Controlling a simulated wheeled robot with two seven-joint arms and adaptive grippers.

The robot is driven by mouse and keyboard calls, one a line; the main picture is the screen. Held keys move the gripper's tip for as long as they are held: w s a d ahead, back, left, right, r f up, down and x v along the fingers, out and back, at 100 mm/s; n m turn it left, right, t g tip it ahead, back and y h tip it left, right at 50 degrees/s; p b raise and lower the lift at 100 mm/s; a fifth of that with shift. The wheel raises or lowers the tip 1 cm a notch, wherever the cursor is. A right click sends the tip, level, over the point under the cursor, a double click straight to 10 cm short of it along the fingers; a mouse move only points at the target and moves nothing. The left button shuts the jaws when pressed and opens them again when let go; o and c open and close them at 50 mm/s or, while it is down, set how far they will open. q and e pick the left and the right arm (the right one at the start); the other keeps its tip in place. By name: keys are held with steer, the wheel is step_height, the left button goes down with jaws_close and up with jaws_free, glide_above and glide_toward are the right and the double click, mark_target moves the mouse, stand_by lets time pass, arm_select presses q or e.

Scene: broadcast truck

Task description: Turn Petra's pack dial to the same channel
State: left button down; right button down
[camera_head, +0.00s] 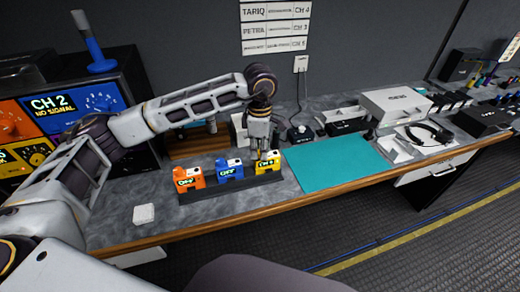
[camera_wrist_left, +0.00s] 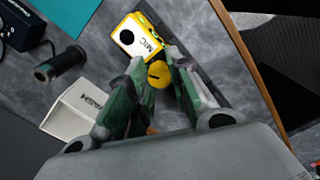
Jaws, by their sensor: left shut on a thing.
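A yellow pack (camera_head: 270,168) stands at the right end of a dark rack (camera_head: 232,191) on the bench. Its lit display starts with CH; the digit is too small to read surely. My left gripper (camera_head: 262,153) reaches down onto its top. In the left wrist view, the fingers (camera_wrist_left: 160,82) are shut on a round yellow dial (camera_wrist_left: 158,73) beside the yellow pack's face (camera_wrist_left: 140,36) marked MIC. A blue pack (camera_head: 229,171) and an orange pack (camera_head: 189,180) stand left of it; the blue display reads OFF. A wall chart (camera_head: 275,27) lists Petra with CH 3. My right gripper is out of view.
A blue receiver panel (camera_head: 75,106) at left shows CH 2 NO SIGNAL, with orange (camera_head: 14,124) and yellow (camera_head: 28,157) panels beside it. A teal mat (camera_head: 340,163) lies clear right of the rack. A small white block (camera_head: 144,214) lies near the front edge.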

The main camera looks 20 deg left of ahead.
arm_select(q)
steer(key=c, duration=1.2)
jaws_free()
steer(key=shift+c, duration=0.2)
step_height(320, 180, up, 12)
